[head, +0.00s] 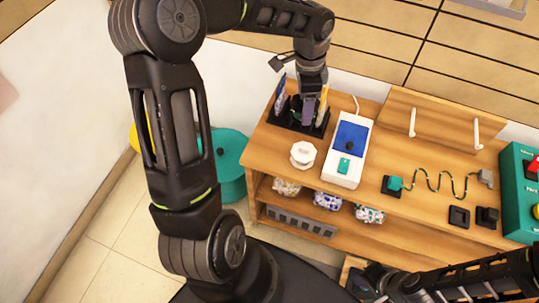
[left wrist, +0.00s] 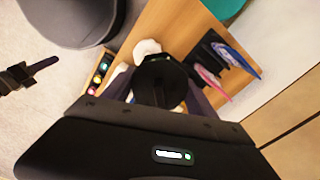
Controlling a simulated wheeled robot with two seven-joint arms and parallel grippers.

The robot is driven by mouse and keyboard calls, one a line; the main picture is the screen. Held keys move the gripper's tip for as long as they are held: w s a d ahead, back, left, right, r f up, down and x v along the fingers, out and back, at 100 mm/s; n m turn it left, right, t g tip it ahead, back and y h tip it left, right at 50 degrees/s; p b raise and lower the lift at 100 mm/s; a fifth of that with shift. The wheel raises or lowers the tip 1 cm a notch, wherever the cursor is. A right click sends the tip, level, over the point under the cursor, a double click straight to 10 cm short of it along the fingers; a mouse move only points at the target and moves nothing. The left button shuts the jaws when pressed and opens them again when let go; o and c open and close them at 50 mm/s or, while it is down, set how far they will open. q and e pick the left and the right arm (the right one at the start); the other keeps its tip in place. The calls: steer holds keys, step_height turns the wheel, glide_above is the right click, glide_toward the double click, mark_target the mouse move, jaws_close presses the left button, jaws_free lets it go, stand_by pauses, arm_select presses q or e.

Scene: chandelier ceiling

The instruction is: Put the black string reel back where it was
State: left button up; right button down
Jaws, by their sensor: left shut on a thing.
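My left gripper (head: 308,118) points down over the back left of the wooden table, at the black holder (head: 278,117). In the left wrist view it is shut on the black string reel (left wrist: 160,72), a round dark piece between its fingers. The reel is mostly hidden by the gripper in the head view. A white reel (head: 303,155) stands in front of the holder; it also shows in the left wrist view (left wrist: 146,48). My right gripper (head: 372,284) is low at the bottom of the head view; its jaw opening is unclear.
The holder carries upright coloured pieces. A white and blue device (head: 347,152) stands to its right. A wavy wire piece (head: 440,182), small black blocks (head: 459,216) and a green box (head: 517,195) are further right. Bagged items (head: 327,200) lie on the shelf below.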

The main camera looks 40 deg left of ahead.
arm_select(q)
steer(key=s+a+f+m+b, duration=0.5)
steer(key=a+f+m, duration=0.2)
steer(key=m, duration=0.2)
steer(key=shift+s+a+f, duration=0.15)
steer(key=shift+a+f, duration=0.1)
steer(key=shift+f, duration=0.1)
steer(key=shift+f+b, duration=0.75)
steer(key=shift+f, duration=2.4)
steer(key=shift+f+b, duration=0.4)
steer(key=shift+f, duration=1.45)
